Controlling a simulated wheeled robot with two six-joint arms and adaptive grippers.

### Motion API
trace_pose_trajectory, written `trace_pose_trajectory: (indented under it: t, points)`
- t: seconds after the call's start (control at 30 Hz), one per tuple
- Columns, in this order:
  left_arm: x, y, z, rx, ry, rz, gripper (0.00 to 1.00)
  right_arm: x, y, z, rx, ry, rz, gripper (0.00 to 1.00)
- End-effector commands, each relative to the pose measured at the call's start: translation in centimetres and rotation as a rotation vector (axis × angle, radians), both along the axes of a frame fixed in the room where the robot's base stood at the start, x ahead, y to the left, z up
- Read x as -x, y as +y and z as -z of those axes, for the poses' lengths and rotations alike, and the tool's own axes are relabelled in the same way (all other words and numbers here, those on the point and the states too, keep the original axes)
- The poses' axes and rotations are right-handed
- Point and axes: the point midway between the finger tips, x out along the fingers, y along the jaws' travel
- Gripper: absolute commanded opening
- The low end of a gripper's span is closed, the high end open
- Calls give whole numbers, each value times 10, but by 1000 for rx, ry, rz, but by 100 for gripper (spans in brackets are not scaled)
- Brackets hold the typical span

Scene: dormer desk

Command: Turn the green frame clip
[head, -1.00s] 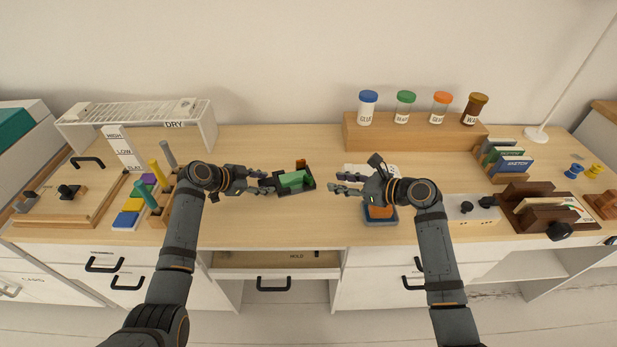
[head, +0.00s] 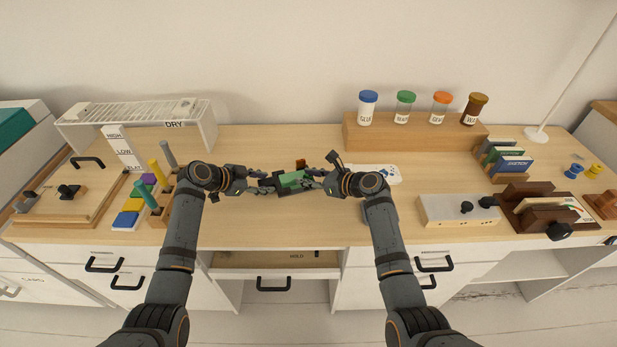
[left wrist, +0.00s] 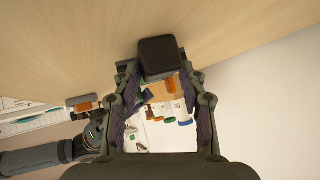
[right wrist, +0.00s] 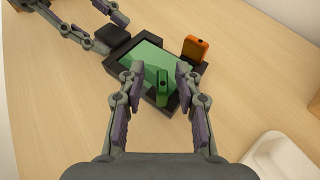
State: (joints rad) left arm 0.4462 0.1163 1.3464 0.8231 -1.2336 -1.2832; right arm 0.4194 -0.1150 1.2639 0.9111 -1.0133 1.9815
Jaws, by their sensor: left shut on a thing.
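The green clip (right wrist: 162,88) is a small upright tab with a dark hole. It stands at the near side of a green panel (right wrist: 141,63) set in a black frame (right wrist: 179,101). In the head view the green part (head: 291,180) lies between my two grippers. My left gripper (head: 265,183) is shut on the frame's black end block (left wrist: 158,57), which hides its fingertips in the left wrist view. My right gripper (right wrist: 160,73) is open, its fingers on either side of the clip with visible gaps. An orange block (right wrist: 194,47) stands at the frame's far edge.
A white palette (head: 375,173) lies right of the frame, behind my right arm. The desk behind the frame is clear up to the wall.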

Motion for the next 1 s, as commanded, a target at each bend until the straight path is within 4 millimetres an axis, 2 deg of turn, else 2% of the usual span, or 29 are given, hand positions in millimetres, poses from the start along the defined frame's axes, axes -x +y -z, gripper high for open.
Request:
trace_pose_trajectory:
  t: [0.17,0.4,0.6,0.8,1.0]
  points:
    - [2,0,4,-2,9,1,0,0,0,0,0,0,0,33]
    - [2,0,4,-2,8,0,0,0,0,0,0,0,0,0]
    - [1,0,4,-1,8,-1,0,1,0,0,-2,1,1,0]
    - [1,0,4,-1,8,-1,0,1,2,1,-4,2,113,0]
    - [1,0,4,0,7,-1,0,1,1,1,-5,3,131,0]
